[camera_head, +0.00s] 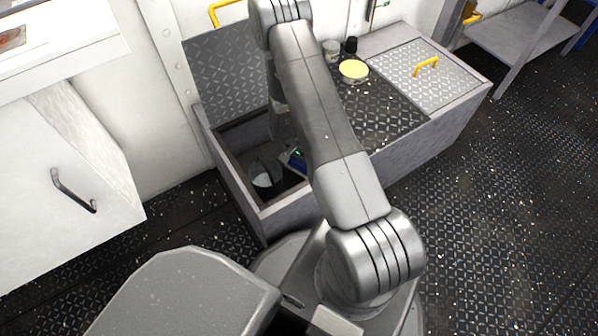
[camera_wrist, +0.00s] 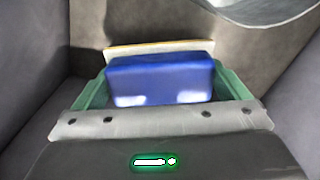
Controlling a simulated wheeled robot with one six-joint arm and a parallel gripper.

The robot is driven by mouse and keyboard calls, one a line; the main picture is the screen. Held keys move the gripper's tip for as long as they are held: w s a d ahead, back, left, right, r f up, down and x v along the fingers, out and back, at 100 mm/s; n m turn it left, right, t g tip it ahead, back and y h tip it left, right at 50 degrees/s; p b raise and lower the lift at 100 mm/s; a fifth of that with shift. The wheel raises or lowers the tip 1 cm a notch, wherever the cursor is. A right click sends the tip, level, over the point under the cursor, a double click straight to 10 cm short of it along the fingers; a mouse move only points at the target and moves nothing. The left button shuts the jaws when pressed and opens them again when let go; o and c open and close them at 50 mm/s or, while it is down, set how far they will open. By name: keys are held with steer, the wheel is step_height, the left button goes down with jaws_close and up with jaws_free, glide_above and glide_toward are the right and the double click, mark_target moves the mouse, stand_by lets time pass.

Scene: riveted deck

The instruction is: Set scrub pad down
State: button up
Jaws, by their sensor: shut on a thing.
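The scrub pad, a blue block with a pale, yellowish layer along its far edge, shows in the wrist view (camera_wrist: 160,78). My gripper (camera_wrist: 162,90) is shut on it, with a green finger at each side. In the head view the blue pad (camera_head: 293,159) is partly hidden by my arm, down inside the open compartment (camera_head: 237,200) of a grey locker. Grey walls surround it in the wrist view. I cannot tell whether the pad touches the floor of the compartment.
A dark bucket-like container (camera_head: 265,174) stands left of the pad. A curved metal rim (camera_wrist: 262,14) shows at the upper right. The lid (camera_head: 232,75) is raised. A yellow-topped round thing (camera_head: 353,71), a grey can (camera_head: 331,52) and a black bottle (camera_head: 350,46) stand on the locker top.

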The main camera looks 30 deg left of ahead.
mark_target(302, 170)
steer(key=shift+f+b, duration=0.55)
steer(key=shift+f, duration=1.5)
steer(key=shift+f, duration=0.1)
steer(key=o, duration=0.6)
steer(key=shift+c, duration=0.2)
step_height(302, 170, up, 12)
steer(key=p, duration=0.3)
steer(key=shift+p, duration=0.3)
